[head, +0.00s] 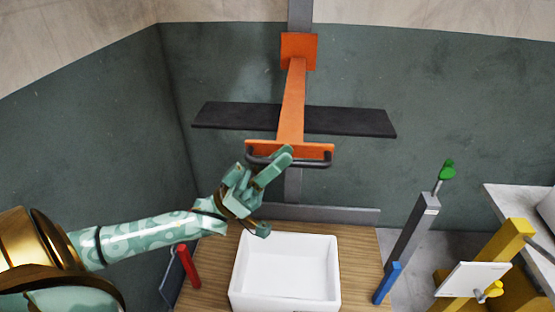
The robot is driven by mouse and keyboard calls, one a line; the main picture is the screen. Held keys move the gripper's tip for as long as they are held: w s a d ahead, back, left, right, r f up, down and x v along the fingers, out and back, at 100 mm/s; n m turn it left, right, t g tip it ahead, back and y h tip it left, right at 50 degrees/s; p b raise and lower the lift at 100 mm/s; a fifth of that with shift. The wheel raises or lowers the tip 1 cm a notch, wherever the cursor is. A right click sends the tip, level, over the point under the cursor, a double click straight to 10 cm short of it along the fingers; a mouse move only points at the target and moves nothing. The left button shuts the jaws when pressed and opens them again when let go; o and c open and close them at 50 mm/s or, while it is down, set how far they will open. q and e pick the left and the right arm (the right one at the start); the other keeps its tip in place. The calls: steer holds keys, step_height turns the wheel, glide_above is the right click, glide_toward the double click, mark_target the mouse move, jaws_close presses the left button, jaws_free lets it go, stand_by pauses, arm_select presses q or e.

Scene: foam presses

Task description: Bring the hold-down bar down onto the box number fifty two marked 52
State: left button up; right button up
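The hold-down bar (350,121) is a long dark pad, raised high above the table. An orange arm (291,95) crosses it and ends in an orange crosspiece with a dark handle (315,162). A white open box (286,270) stands on the table below; its inside looks empty and I see no number on it. My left gripper (276,192) is just below the handle, its fingers spread apart. Its upper finger overlaps the handle in the picture; I cannot tell whether they touch. My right gripper is not in view.
The box stands on a wooden table (210,260) with a red post (189,266) at left and a blue post (387,283) at right. A grey post with a green knob (447,170) and a yellow stand (510,240) with a white plate are farther right.

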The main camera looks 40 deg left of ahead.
arm_select(q)
jaws_close()
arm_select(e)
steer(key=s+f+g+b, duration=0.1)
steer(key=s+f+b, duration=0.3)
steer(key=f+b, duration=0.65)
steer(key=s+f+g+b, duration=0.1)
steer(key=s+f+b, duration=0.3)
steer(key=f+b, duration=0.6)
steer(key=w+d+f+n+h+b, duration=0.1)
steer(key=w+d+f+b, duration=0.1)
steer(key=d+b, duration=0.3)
arm_select(q)
step_height(320, 180, down, 53)
steer(key=b, duration=0.8)
steer(key=shift+r+b, duration=0.2)
steer(key=shift+b, duration=0.1)
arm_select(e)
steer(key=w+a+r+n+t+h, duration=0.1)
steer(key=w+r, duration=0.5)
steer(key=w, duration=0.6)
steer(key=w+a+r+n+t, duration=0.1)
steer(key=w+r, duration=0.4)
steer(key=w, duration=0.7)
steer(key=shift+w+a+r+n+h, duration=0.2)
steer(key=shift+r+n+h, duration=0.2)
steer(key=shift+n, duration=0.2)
